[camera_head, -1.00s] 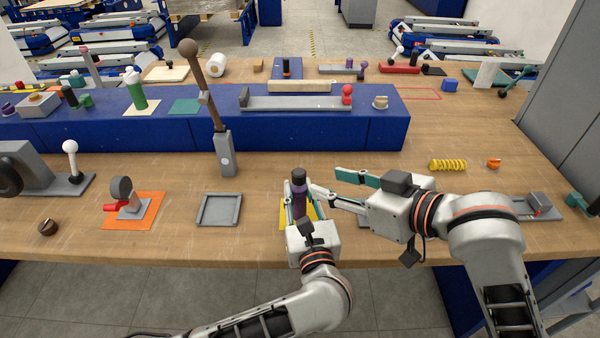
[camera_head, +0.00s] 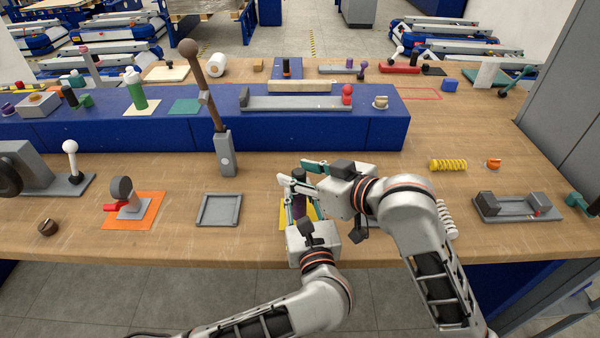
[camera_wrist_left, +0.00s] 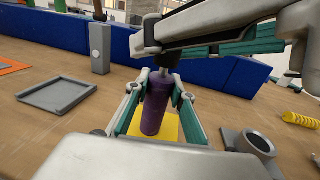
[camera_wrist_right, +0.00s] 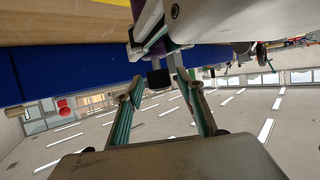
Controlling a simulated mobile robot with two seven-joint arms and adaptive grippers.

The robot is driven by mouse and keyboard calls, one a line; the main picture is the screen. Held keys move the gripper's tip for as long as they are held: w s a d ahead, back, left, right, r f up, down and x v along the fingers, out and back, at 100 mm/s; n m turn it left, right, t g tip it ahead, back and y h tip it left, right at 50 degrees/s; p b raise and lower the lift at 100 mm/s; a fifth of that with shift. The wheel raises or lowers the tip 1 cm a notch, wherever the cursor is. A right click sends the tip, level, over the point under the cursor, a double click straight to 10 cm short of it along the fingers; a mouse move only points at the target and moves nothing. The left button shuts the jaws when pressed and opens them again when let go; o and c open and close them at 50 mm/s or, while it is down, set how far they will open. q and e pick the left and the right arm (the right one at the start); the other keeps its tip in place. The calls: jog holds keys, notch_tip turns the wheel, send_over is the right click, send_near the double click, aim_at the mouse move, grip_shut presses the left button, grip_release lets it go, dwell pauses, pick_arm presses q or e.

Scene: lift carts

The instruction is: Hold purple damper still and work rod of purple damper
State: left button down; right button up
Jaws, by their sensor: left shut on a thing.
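The purple damper (camera_head: 299,208) stands upright on a yellow mat (camera_head: 284,212); its purple body also shows in the left wrist view (camera_wrist_left: 155,105). My left gripper (camera_head: 297,194) is shut on this body, one finger at each side. A thin rod rises from the body to a dark cap, partly hidden by my right gripper in the left wrist view. My right gripper (camera_head: 307,173) is level with the cap. In the right wrist view the dark cap (camera_wrist_right: 158,78) lies between the right fingers, with gaps at both sides, so this gripper is open.
A grey tray (camera_head: 219,209) lies left of the damper. A grey post with a brown-knobbed lever (camera_head: 224,150) stands behind it. The blue raised block (camera_head: 300,130) spans the back. A white spring (camera_head: 446,220), yellow spring (camera_head: 447,165) and grey fixture (camera_head: 515,208) are at right.

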grip_shut()
pick_arm(q)
jog(key=shift+f, duration=0.1)
pick_arm(e)
jog(key=shift+r, duration=2.1)
grip_release()
jog(key=v, duration=0.7)
jog(key=shift+s+d, duration=0.2)
